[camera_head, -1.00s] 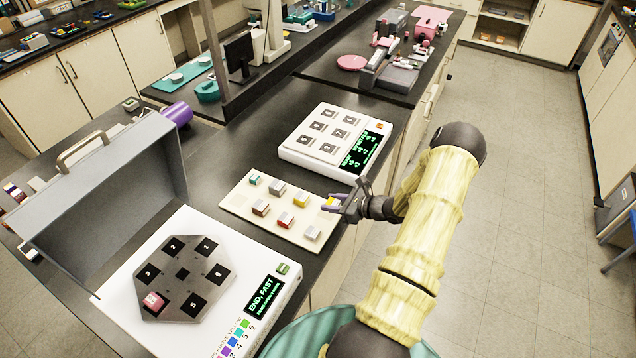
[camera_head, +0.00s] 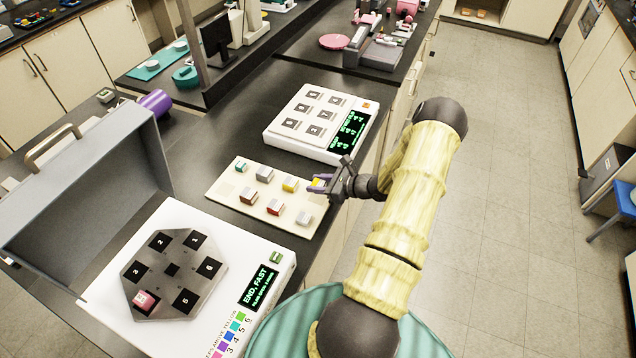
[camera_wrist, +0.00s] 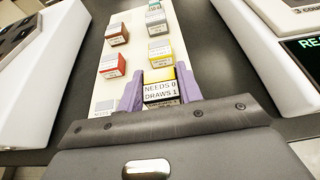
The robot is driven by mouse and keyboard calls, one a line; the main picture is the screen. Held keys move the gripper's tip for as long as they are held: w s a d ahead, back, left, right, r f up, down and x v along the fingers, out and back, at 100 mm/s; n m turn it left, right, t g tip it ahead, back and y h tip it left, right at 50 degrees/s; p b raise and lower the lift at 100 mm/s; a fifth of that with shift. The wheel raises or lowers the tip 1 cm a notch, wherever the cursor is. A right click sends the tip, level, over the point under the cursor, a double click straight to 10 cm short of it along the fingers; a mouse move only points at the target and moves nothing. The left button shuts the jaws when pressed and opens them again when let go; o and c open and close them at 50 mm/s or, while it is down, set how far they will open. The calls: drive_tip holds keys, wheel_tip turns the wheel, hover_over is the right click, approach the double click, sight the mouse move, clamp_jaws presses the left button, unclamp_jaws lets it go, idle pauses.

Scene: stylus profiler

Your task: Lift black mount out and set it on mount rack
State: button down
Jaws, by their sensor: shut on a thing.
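Other mounts on the rack are teal (camera_head: 241,166), grey (camera_head: 264,174), yellow (camera_head: 290,185), brown (camera_head: 248,196), red (camera_head: 275,207) and whitish (camera_head: 304,218).
The white profiler (camera_head: 215,235) has its grey lid (camera_head: 90,190) raised. A white device (camera_head: 290,150) with numbered pads stands behind the rack. Dark bench surface lies between them.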

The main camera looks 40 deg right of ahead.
sight(318, 197)
drive_tip(key=shift+f+b, duration=1.05)
drive_tip(key=shift+f, duration=0.6)
drive_tip(key=shift+f+b, duration=0.6)
drive_tip(key=shift+b, duration=0.05)
drive_tip(key=c, duration=0.9)
unclamp_jaws()
drive_tip(key=shift+c, duration=0.2)
drive_tip(key=shift+p+v, duration=1.05)
drive_tip(key=shift+v, duration=2.5)
